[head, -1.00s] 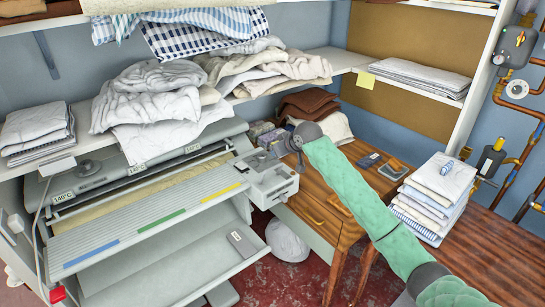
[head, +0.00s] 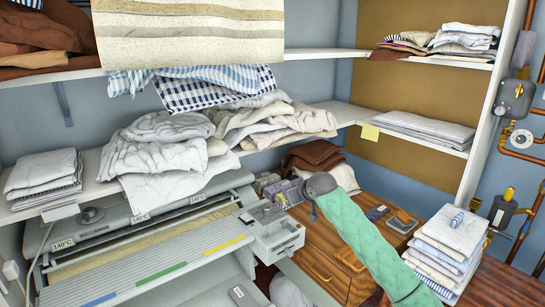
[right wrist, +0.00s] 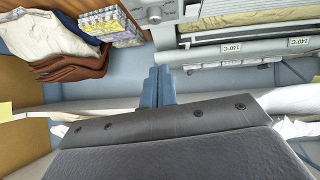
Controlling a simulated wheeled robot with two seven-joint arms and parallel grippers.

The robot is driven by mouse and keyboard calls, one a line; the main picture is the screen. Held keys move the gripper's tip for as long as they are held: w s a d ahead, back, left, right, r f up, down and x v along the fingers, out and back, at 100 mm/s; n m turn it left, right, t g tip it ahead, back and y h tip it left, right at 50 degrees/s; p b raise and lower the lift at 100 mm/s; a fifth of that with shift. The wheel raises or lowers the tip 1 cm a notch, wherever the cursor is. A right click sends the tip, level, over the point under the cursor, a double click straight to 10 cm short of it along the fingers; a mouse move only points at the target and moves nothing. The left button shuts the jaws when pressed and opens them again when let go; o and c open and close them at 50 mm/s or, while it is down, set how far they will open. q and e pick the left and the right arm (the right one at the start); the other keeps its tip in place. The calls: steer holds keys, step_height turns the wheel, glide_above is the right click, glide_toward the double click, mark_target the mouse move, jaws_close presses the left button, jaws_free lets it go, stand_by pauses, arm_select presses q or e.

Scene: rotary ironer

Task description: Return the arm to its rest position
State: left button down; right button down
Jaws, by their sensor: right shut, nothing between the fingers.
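My right arm comes in from the lower right in the head view, in a green quilted sleeve, reaching over the wooden cabinet. My left gripper is not in view.
A shelf (head: 100,192) with rumpled white linen (head: 165,150) runs above the ironer, close behind my gripper. The wooden cabinet (head: 325,262) lies under my right arm. A folded stack (head: 448,245) stands to the arm's right. Pipes (head: 520,165) are on the right wall.

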steer(key=w+d+m+t+h, duration=0.1)
steer(key=w+d+t+h, duration=0.15)
steer(key=w+d, duration=0.3)
steer(key=s+d+f+m, duration=0.1)
steer(key=d+f, duration=0.2)
steer(key=f, duration=0.7)
steer(key=s+d+f+m+g+h, duration=0.1)
steer(key=s+f, duration=0.4)
steer(key=f, duration=0.5)
steer(key=s+d+f+g+h, duration=0.1)
steer(key=s+d+f, duration=0.1)
steer(key=s+f, duration=0.6)
steer(key=s+d+f+m+g, duration=0.1)
steer(key=s+f, duration=0.2)
steer(key=f, duration=1)
steer(key=s+f+g, duration=0.4)
steer(key=s+f, duration=1.6)
steer(key=s, duration=0.3)
steer(key=s+f+g, duration=0.1)
steer(key=s+f, duration=0.3)
steer(key=s, duration=0.6)
steer(key=s+a+f+g, duration=0.1)
steer(key=s+f, duration=0.2)
steer(key=s, duration=0.7)
steer(key=s+f+m+g, duration=0.1)
steer(key=s+f, duration=0.3)
steer(key=s, duration=0.6)
steer(key=shift+a+f, duration=0.35)
steer(key=shift+a, duration=0.05)
